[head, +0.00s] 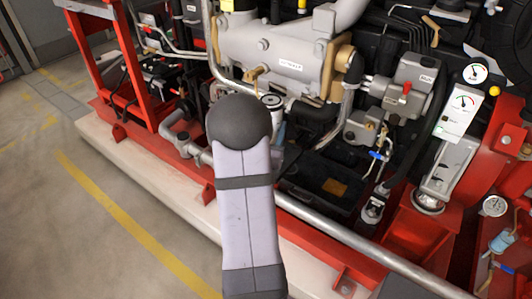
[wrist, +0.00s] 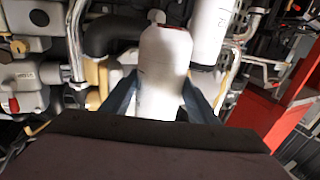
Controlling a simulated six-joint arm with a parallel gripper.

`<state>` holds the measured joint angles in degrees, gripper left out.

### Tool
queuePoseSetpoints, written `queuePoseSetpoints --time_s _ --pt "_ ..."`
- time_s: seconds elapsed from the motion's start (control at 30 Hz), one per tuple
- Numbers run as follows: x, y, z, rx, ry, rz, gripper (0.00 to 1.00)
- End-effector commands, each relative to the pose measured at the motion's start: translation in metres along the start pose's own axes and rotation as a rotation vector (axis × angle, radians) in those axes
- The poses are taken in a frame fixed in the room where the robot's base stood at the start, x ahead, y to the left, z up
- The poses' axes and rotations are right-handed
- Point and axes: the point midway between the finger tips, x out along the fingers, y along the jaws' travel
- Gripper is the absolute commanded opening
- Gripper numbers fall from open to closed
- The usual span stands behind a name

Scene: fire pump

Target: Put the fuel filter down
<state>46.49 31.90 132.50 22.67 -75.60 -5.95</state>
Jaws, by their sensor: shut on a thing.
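The fuel filter (wrist: 164,62) is a white cylinder with a narrower end and a small red mark, in the middle of the wrist view. My gripper (wrist: 160,95) has its two dark blue fingers on either side of it and is shut on it. In the head view, my grey arm link hides the gripper. A small white cylinder with a dark-rimmed top (head: 272,101) shows just right of the arm there. I cannot tell whether it is the held filter. What lies under the filter is hidden.
A second white cylinder (wrist: 212,30) stands close to the filter's right in the wrist view. A black hose (wrist: 108,36) bends close on the left. In the head view, the grey engine manifold (head: 275,50) is behind, and a silver rail (head: 350,238) crosses in front. The floor at left is clear.

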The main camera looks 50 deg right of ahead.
Motion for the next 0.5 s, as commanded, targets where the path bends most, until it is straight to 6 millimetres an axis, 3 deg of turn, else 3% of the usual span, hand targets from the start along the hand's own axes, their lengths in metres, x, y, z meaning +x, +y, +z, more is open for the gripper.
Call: queuePoseSetpoints --time_s 0.3,0.5 --pt "0.0 -0.001 0.042 -0.001 0.001 -0.002 0.16" --pt "0.001 -0.001 0.052 0.001 0.004 -0.002 0.16"
